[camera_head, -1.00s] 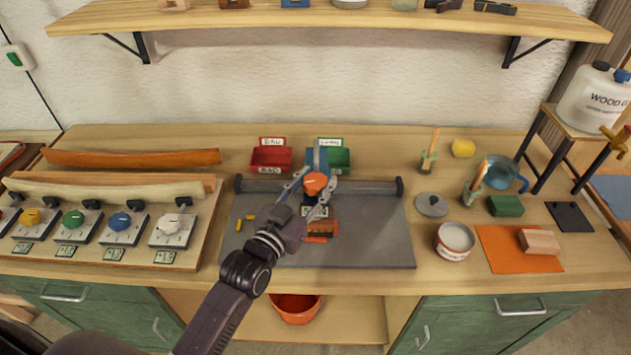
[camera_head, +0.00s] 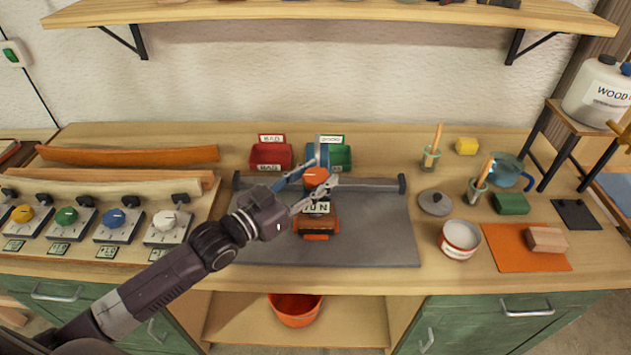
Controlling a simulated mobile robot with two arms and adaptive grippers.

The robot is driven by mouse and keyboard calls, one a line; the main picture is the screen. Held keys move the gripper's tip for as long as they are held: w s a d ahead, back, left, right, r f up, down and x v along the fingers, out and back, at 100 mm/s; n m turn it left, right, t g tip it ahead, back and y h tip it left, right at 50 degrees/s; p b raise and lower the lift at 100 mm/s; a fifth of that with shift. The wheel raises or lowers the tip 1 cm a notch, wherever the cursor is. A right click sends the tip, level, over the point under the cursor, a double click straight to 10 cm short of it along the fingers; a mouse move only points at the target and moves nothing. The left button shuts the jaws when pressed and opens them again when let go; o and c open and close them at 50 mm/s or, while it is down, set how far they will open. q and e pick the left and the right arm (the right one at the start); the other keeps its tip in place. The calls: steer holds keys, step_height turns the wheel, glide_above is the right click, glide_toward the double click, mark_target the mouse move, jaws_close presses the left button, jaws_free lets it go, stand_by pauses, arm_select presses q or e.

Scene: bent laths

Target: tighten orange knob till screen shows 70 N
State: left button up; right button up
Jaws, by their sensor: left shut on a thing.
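The orange knob (camera_head: 316,176) sits on top of a blue clamp device (camera_head: 318,152) above the grey mat. My left gripper (camera_head: 322,179) reaches in from the lower left. Its fingers lie on either side of the knob and are shut on it, hiding part of its rim. A small pale screen (camera_head: 316,208) shows just in front of the knob; it ends in "0 N", but its first digit is too small to read surely. My right gripper is not in view.
A grey mat (camera_head: 380,245) with a dark rail lies under the device. Red (camera_head: 270,156) and green (camera_head: 341,158) bins stand behind. Several coloured dials and bent laths (camera_head: 130,157) are at left. A white tub (camera_head: 459,239) and orange sheet (camera_head: 505,258) are at right.

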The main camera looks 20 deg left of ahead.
arm_select(q)
steer(key=shift+r, duration=0.1)
stand_by(0.3)
steer(key=o, duration=1.2)
steer(key=shift+c, duration=0.2)
steer(key=v, duration=1.2)
steer(key=shift+a, duration=0.1)
